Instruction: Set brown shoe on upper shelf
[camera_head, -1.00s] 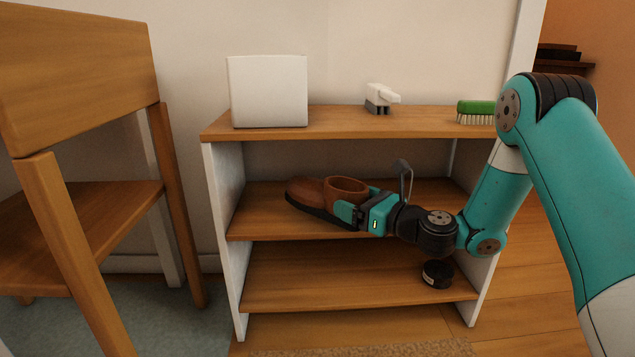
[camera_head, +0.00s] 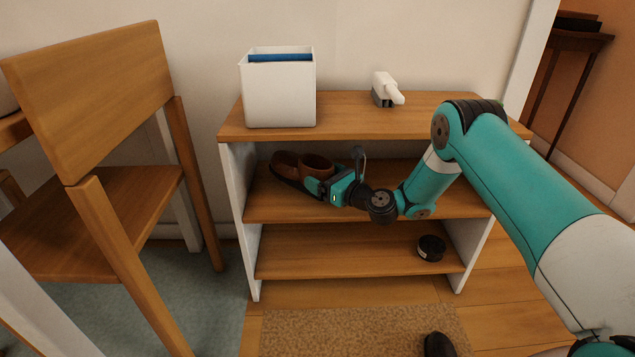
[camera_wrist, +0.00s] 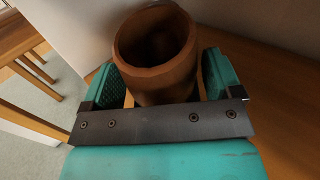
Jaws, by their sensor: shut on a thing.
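The brown shoe (camera_head: 286,162) is inside the shelf unit, toe to the left, over the upper inner shelf (camera_head: 420,204), near the left side panel. I cannot tell whether its dark sole touches the board. My gripper (camera_head: 329,184) is shut on the shoe at its collar end, reaching in from the right. In the wrist view the round brown shoe collar (camera_wrist: 155,50) sits between the two teal fingers of my gripper (camera_wrist: 163,82). The fingers and wrist hide part of the heel.
The top board (camera_head: 345,112) carries a white box (camera_head: 280,98) with something blue inside and a white-and-grey item (camera_head: 385,90). A black round tin (camera_head: 430,247) is on the bottom shelf. A wooden chair (camera_head: 100,90) stands left.

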